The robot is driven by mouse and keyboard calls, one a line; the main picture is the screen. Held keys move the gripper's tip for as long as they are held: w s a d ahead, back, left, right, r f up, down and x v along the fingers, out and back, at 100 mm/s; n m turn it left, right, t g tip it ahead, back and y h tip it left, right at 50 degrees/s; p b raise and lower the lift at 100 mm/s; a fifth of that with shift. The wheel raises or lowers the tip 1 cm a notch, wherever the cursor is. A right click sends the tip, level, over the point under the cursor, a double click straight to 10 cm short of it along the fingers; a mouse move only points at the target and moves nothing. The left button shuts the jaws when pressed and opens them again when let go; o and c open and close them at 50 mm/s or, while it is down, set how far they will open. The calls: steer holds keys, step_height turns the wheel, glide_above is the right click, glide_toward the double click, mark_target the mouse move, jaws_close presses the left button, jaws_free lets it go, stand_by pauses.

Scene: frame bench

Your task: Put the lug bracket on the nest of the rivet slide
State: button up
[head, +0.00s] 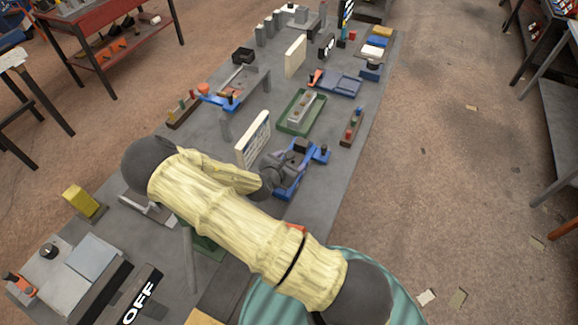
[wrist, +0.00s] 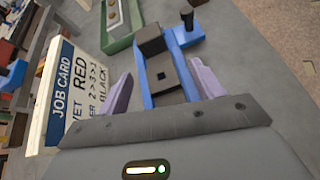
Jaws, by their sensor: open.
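A blue slide fixture (head: 291,178), which looks like the rivet slide, stands on the bench just beyond my gripper (head: 273,172). In the wrist view the fixture (wrist: 147,88) shows two blue rails and a side arm with a black-topped post. The near part is hidden by my gripper.
A job card (head: 254,138) stands upright close to the left of my gripper. A green tray (head: 283,124) with a grey part lies beyond, and a rack of coloured pegs (head: 351,127) is to the right. Bare bench (head: 335,155) shows right of the fixture.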

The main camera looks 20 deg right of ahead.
steer(key=s+m+g+y, duration=0.1)
steer(key=m, duration=0.1)
steer(key=s+a+m+g+y, duration=0.1)
steer(key=m, duration=0.1)
steer(key=s+a+r+m+g, duration=0.1)
steer(key=m, duration=0.2)
steer(key=shift+s+y, duration=0.15)
steer(key=shift+y, duration=0.25)
steer(key=s+a+r+m+g+y, duration=0.1)
steer(key=s+a+r+m+y, duration=0.1)
steer(key=s+r+m, duration=0.5)
steer(key=s+a+r+m+g+y, duration=0.1)
steer(key=s+a+r+m+y, duration=0.1)
steer(key=s+r+m+y, duration=0.2)
steer(key=s+r+m, duration=0.3)
steer(key=r+m, duration=0.3)
steer(key=r, duration=0.3)
steer(key=shift+s+a+m+g, duration=0.3)
steer(key=shift+s+a, duration=0.1)
steer(key=shift+f+b, duration=0.65)
